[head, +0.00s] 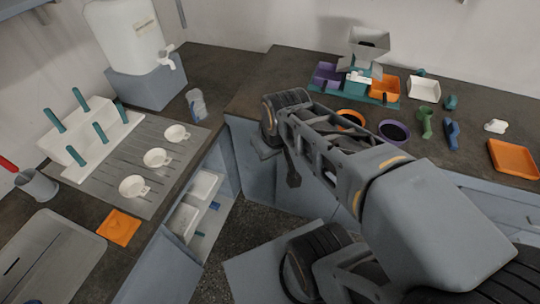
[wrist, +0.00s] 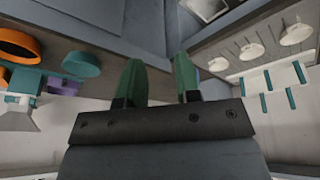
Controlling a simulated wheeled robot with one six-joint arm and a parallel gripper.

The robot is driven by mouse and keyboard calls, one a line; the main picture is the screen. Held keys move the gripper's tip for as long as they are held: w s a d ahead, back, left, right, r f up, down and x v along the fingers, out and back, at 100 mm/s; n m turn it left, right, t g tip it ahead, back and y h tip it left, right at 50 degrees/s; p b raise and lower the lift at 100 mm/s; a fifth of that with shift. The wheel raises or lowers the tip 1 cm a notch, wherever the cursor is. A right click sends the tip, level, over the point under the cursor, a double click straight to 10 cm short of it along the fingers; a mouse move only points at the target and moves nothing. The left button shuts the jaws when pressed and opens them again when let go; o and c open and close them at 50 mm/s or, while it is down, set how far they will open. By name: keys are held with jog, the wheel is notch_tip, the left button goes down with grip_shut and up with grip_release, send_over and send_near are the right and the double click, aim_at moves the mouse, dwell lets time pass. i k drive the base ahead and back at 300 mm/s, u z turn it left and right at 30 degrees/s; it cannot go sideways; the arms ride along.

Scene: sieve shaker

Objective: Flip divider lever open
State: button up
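The divider stands at the back of the counter, with a grey hopper (head: 366,46) above a purple bin (head: 326,74), an orange bin (head: 385,87) and a teal base (head: 343,92). A small white part (head: 359,77) shows under the hopper; I cannot tell whether it is the lever. In the wrist view the hopper (wrist: 17,118) and purple bin (wrist: 62,87) appear upside down at the left. My gripper (wrist: 158,80) has its two green fingers apart with nothing between them, well away from the divider. My arm hides its fingertips in the head view.
Orange (head: 351,119) and purple (head: 394,132) rings, green (head: 425,121) and blue (head: 451,132) tools, a white tray (head: 423,89) and an orange tray (head: 514,157) lie on the right counter. The left counter holds a water container (head: 127,36) and white cups (head: 157,158).

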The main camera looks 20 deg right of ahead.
aim_at(353, 75)
jog(key=z, duration=1.35)
jog(key=k, duration=0.65)
jog(key=u, duration=0.2)
jog(key=i, duration=0.75)
jog(key=u, duration=0.85)
jog(key=i, duration=0.3)
jog(key=u, duration=0.15)
